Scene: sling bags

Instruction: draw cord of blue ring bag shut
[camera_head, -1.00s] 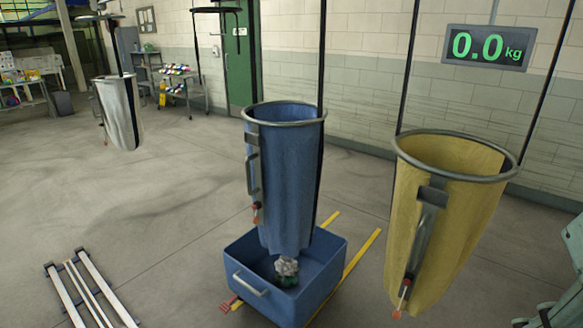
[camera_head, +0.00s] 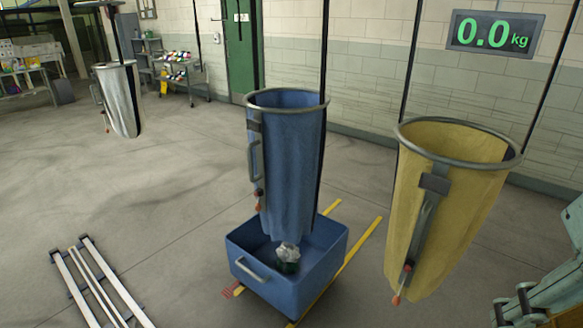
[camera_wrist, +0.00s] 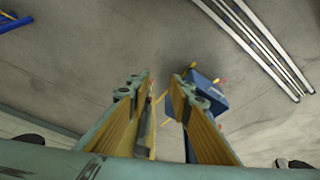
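The blue ring bag (camera_head: 292,165) hangs upright from a grey metal ring in the middle of the head view, its top open. A grey handle and strip run down its left side, with a small red-orange toggle (camera_head: 258,199) near the lower end. The cord itself is too small to make out. Below the bag is a blue bin (camera_head: 268,290) holding a crumpled whitish and dark green item (camera_head: 288,258). My gripper (camera_wrist: 165,84) is open and empty in the wrist view, its yellowish-padded fingers apart above the floor, away from the bag.
Metal rails (camera_head: 100,285) lie on the floor at lower left. Yellow floor stripes (camera_head: 350,255) run beside the bin. The scale display (camera_head: 494,33) reads 0.0 kg. Floor between is clear.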

